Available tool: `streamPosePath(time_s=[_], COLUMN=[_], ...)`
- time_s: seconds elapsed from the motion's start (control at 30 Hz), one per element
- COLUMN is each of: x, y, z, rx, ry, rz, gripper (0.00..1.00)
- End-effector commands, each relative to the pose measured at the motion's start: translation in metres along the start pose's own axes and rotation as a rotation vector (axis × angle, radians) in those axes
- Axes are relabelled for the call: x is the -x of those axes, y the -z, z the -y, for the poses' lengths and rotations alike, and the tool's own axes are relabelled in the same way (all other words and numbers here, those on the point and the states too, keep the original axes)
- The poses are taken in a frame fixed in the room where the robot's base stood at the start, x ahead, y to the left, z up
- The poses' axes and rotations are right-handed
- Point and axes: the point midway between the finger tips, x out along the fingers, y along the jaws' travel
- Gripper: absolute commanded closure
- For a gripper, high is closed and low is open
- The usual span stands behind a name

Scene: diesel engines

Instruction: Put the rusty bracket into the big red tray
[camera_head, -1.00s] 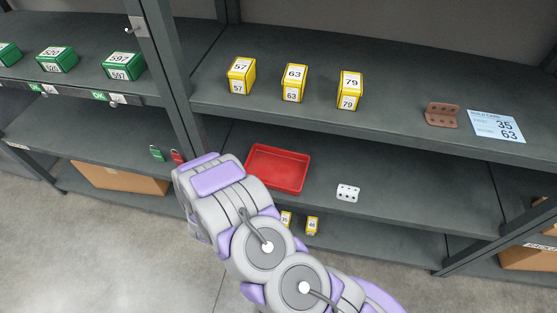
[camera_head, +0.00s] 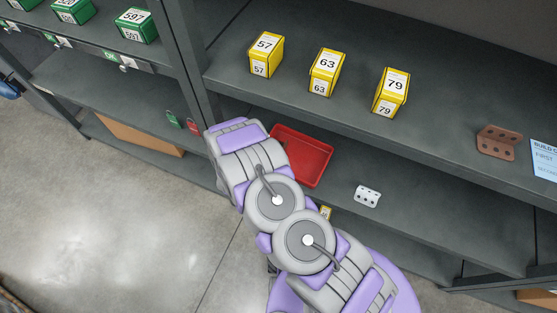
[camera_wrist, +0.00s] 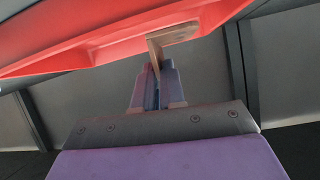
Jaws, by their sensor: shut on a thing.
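A rusty-brown bracket with holes (camera_head: 497,142) stands on the upper shelf at the right, beside a paper card. The big red tray (camera_head: 310,162) lies on the lower shelf, partly hidden behind my arm. In the wrist view its red rim and wall (camera_wrist: 75,52) span the top. My gripper (camera_wrist: 157,85) is shut on a tan, angled, bracket-like piece (camera_wrist: 178,35), which overlaps the red tray in the picture; I cannot tell whether they touch. In the head view my gripper is hidden behind my arm.
A white piece with dark holes (camera_head: 367,196) lies right of the tray on the lower shelf. Several yellow numbered boxes (camera_head: 327,72) stand on the upper shelf. A dark upright post (camera_head: 185,75) rises left of the tray. Green boxes (camera_head: 136,25) stand further left.

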Motion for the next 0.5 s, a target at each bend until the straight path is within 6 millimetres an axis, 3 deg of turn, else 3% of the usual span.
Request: streamPosePath(time_s=[0.33,0.5], x=[-0.016,-0.019], y=[-0.036,-0.041], z=[-0.001,0.0], rx=[0.009,0.006], ry=[-0.003,-0.002], rz=[-0.003,-0.002], gripper=[1.0,1.0])
